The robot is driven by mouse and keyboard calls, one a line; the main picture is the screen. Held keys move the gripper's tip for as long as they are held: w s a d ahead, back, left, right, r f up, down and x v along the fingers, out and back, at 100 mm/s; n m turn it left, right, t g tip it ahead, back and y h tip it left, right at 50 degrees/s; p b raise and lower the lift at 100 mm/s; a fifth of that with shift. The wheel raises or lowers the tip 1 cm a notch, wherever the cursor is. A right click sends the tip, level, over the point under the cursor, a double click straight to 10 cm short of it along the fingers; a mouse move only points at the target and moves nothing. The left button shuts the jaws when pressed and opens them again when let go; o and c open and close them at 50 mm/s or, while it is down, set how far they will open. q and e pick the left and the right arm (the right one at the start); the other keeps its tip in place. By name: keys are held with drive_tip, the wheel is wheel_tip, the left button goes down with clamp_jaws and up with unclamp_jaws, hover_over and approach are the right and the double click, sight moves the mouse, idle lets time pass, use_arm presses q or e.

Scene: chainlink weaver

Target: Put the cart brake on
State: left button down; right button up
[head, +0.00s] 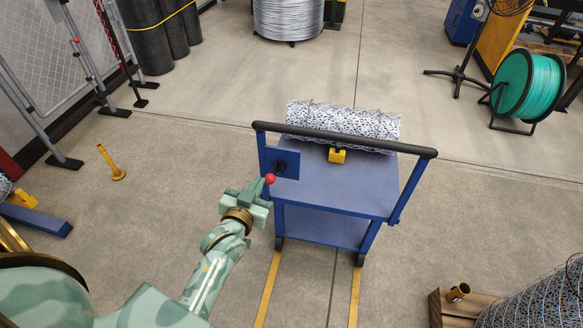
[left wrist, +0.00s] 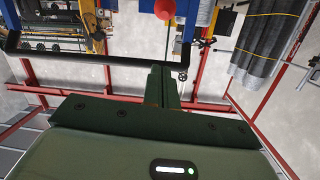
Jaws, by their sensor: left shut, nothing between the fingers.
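The blue cart (head: 335,187) stands on the floor ahead of me, its dark push bar (head: 345,138) on the near side. A blue plate (head: 286,163) with a dark pivot sits at its left post. The brake lever's red knob (head: 270,178) shows just below and left of that pivot. My left gripper (head: 262,189) is shut and empty, right beside the red knob; I cannot tell whether they touch. In the left wrist view the shut fingers (left wrist: 163,84) point toward the red knob (left wrist: 164,9), which appears beyond them. My right gripper is not in view.
Yellow floor lines run toward me below the cart. Floor around the cart is mostly clear.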

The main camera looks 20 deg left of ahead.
use_arm(q)
drive_tip(key=b, duration=0.3)
hover_over(270, 179)
drive_tip(key=w, duration=0.1)
drive_tip(key=shift+w+d+f, duration=0.15)
drive_tip(key=shift+f, duration=0.55)
drive_tip(key=f, duration=0.2)
drive_tip(key=shift+s+a+f+b, duration=0.2)
drive_tip(key=shift+s+f+b, duration=0.1)
drive_tip(key=shift+s+b, duration=0.1)
drive_tip(key=shift+s+f, duration=0.25)
drive_tip(key=shift+f, duration=0.15)
